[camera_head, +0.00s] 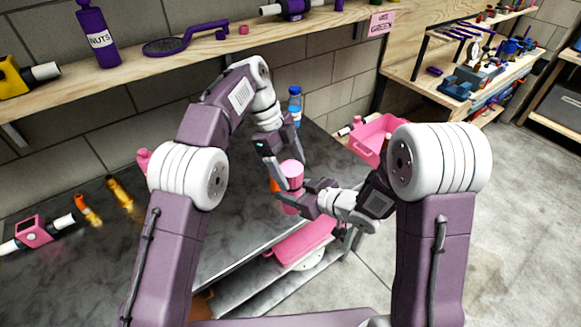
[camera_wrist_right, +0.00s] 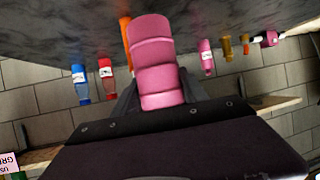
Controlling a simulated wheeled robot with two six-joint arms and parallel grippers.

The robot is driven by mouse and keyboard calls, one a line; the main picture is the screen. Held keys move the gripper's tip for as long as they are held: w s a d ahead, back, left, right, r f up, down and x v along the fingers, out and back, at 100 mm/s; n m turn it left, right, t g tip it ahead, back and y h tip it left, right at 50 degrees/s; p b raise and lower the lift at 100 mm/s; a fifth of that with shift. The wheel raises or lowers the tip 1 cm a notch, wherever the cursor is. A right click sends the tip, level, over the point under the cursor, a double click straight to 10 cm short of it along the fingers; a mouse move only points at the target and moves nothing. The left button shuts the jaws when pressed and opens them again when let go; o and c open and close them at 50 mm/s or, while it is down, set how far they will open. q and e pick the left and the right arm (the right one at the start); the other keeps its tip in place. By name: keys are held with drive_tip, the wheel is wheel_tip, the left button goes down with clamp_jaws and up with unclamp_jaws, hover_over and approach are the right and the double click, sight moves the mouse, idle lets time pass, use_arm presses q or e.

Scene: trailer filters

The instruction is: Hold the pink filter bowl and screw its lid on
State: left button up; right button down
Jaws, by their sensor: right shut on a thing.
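The pink filter bowl (camera_head: 290,200) is upright at the table's front edge, with a ribbed pink part (camera_head: 291,171) showing above it. I cannot tell whether that upper part is the lid or part of the bowl. My right gripper (camera_head: 301,200) comes in from the right and is shut on the bowl. My left gripper (camera_head: 281,178) reaches down from above, a grey finger beside the upper part. Its other finger is mostly hidden, so its opening is unclear.
A blue bottle (camera_head: 294,104) stands behind the grippers, and an orange item (camera_head: 274,185) lies close behind the bowl. A pink bin (camera_head: 374,136) is to the right. Orange fittings (camera_head: 120,193) are on the left of the dark table (camera_head: 237,212), with bare tabletop between.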

use_arm(q)
wheel_tip(320, 180, up, 4)
drive_tip(key=shift+d+f, duration=0.1)
drive_tip(key=shift+f, duration=0.1)
drive_tip(key=shift+r, duration=0.45)
drive_tip(key=o, duration=0.5)
